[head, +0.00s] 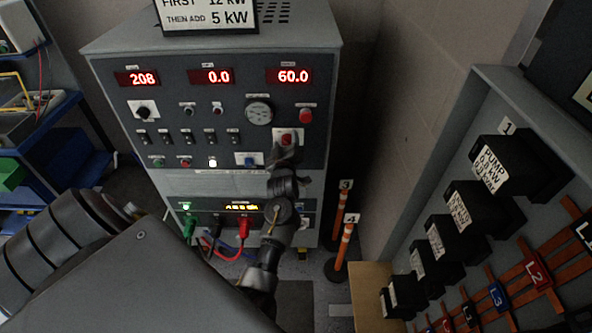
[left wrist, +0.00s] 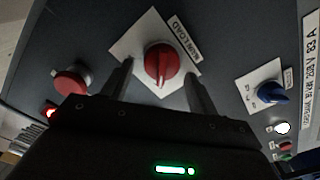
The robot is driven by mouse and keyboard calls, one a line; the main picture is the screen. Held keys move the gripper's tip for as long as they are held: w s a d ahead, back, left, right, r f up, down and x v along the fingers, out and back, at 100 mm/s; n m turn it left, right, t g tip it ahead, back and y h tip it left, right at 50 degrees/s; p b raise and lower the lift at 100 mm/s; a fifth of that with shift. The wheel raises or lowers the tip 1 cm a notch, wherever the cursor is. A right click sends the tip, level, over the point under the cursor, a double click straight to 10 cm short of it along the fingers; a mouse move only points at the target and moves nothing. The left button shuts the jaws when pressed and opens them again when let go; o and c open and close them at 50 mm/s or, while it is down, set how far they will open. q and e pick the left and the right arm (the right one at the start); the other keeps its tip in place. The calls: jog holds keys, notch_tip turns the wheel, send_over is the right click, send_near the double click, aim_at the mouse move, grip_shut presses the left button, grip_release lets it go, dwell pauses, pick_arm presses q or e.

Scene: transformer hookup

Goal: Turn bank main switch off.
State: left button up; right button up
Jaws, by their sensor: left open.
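The load bank (head: 225,110) is a grey cabinet with red number displays reading 208, 0.0 and 60.0. Its main switch is a red rotary knob (left wrist: 163,62) on a white square plate, with a label beside it. In the head view the red knob (head: 287,138) shows just above my left gripper (head: 285,154). In the left wrist view the open fingers of my left gripper (left wrist: 160,76) stand on either side of the knob. I cannot tell whether they touch it. My right gripper is not in view.
A red push button (left wrist: 72,82) and a blue knob (left wrist: 268,95) flank the switch. Green, black and red cable plugs (head: 243,229) sit low on the cabinet. Orange posts (head: 343,246) stand right of it, near a panel of black breakers (head: 510,167).

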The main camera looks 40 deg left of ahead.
pick_arm(q)
jog(key=m, duration=0.1)
jog(key=m+p, duration=0.1)
jog(key=m, duration=0.1)
jog(key=shift+w+d+r, duration=0.1)
jog(key=shift+d+r, duration=0.05)
jog(key=shift+r, duration=0.1)
jog(key=m, duration=0.4)
jog(key=shift+w+d+p, duration=0.1)
jog(key=shift+p, duration=0.25)
jog(key=m, duration=0.5)
jog(key=shift+w+d+f, duration=0.1)
jog(key=shift+w+d, duration=0.05)
jog(key=shift+d, duration=0.05)
jog(key=m, duration=0.3)
jog(key=shift+w+d+f+m, duration=0.1)
jog(key=shift+d+f+m, duration=0.1)
jog(key=shift+m, duration=0.2)
jog(key=s+d+f+m+b, duration=0.1)
jog(key=s+d+b, duration=0.1)
jog(key=s+d, duration=0.6)
jog(key=s+d+f+m+g+h+b, duration=0.1)
jog(key=d+f+h, duration=0.1)
jog(key=f, duration=1)
jog(key=s+d+f+m+g+h+b, duration=0.1)
jog(key=s+d+f+h, duration=0.1)
jog(key=f, duration=1)
jog(key=shift+d+h, duration=0.3)
jog(key=shift+h, duration=0.5)
